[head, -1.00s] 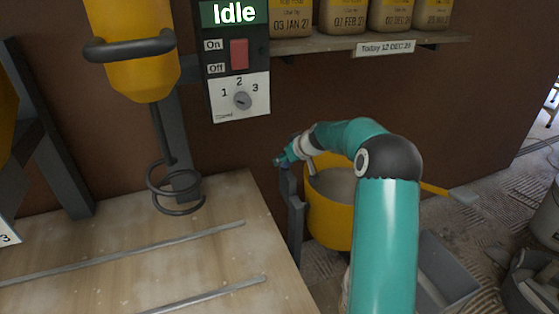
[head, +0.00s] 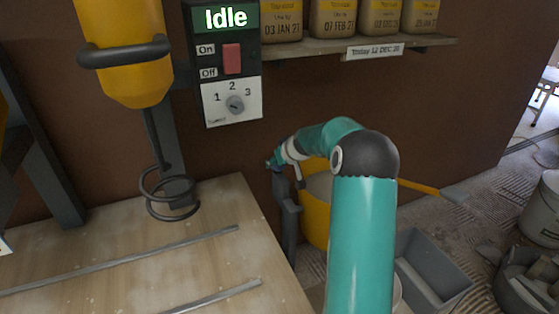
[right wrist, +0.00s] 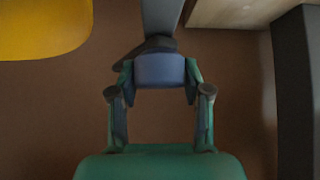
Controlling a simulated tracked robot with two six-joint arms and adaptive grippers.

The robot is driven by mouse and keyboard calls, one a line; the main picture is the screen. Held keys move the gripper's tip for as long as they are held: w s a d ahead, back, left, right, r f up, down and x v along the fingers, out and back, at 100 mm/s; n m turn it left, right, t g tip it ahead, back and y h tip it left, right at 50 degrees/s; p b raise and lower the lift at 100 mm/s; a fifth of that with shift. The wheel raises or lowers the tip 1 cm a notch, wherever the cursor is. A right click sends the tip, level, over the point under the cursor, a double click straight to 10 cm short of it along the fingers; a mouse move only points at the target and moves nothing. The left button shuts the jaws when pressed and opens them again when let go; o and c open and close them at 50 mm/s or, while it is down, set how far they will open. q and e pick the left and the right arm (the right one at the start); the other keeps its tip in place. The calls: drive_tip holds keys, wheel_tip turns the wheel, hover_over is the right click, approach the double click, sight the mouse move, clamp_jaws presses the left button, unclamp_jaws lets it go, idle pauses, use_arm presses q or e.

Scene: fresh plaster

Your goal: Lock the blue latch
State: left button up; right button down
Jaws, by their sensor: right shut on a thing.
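The blue latch (right wrist: 160,70) shows in the right wrist view, at the end of a grey bar. My right gripper (right wrist: 160,84) is shut on it, with one finger on each side. In the head view my right gripper (head: 273,160) is small and reaches the top of a grey post (head: 290,215) beside the table. There the latch is mostly hidden by the gripper, and I cannot tell whether it is locked. My left gripper is not in view.
A yellow bucket (head: 316,215) stands behind my right arm. A wooden table (head: 130,240) with two metal strips is at left. A yellow mixer with a wire whisk (head: 170,195) hangs over it. The control box (head: 228,65) reads "Idle". A grey tub (head: 435,265) sits on the floor at right.

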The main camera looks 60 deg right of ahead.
drive_tip(key=shift+s+f, duration=0.1)
idle(0.4)
drive_tip(key=c, duration=0.5)
unclamp_jaws()
drive_tip(key=v, duration=1.2)
